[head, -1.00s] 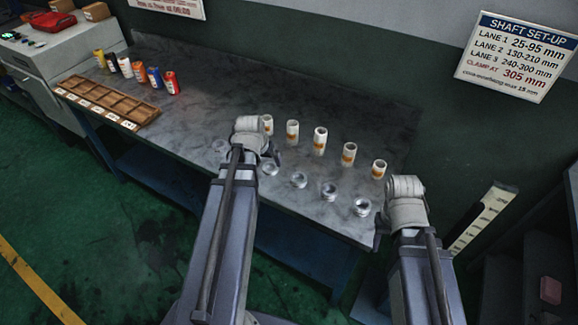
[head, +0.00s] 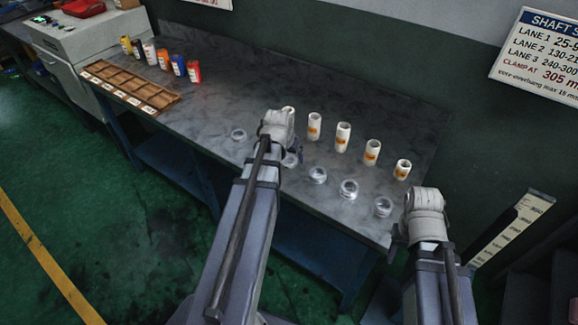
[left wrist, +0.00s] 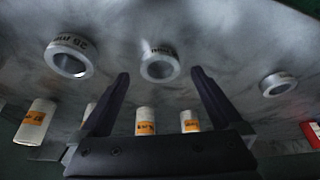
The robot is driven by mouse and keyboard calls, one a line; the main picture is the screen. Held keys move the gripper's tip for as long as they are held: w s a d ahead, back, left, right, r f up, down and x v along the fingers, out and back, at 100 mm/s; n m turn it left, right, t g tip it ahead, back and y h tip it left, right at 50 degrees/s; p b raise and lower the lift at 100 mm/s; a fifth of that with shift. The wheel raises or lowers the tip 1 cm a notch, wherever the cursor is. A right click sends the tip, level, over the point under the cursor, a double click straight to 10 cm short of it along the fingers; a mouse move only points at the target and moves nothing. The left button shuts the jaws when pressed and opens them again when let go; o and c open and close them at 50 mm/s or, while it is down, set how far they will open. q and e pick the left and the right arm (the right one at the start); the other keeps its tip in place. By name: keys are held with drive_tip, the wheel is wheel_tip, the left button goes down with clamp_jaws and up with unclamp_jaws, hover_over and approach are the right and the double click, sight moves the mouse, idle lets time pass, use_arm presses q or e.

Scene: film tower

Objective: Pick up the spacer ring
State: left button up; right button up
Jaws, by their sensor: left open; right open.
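Several silvery spacer rings lie in a row on the bench; in the head view one (head: 238,134) is left of my left gripper, one (head: 290,158) is partly hidden beside it, and others (head: 349,189) are to the right. My left gripper (left wrist: 160,73) is open and empty. In the left wrist view a ring (left wrist: 158,65) lies between and beyond its fingertips, a ring marked 25 (left wrist: 68,57) is to the left, and a smaller-looking ring (left wrist: 279,84) is to the right. My right gripper (head: 397,243) is by the bench's right end; its fingers are mostly hidden.
White tubes with orange labels (head: 343,138) stand behind the rings. A wooden compartment tray (head: 130,88) and several coloured canisters (head: 163,59) are at the bench's left end. The bench top (head: 215,107) between is clear. A wall sign (head: 540,55) and a scale (head: 512,228) are at right.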

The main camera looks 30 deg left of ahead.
use_arm(q)
drive_tip(key=shift+b+x, duration=0.5)
drive_tip(key=shift+x, duration=0.5)
drive_tip(key=shift+r, duration=0.1)
drive_tip(key=shift+c, duration=0.2)
drive_tip(key=c, duration=1.4)
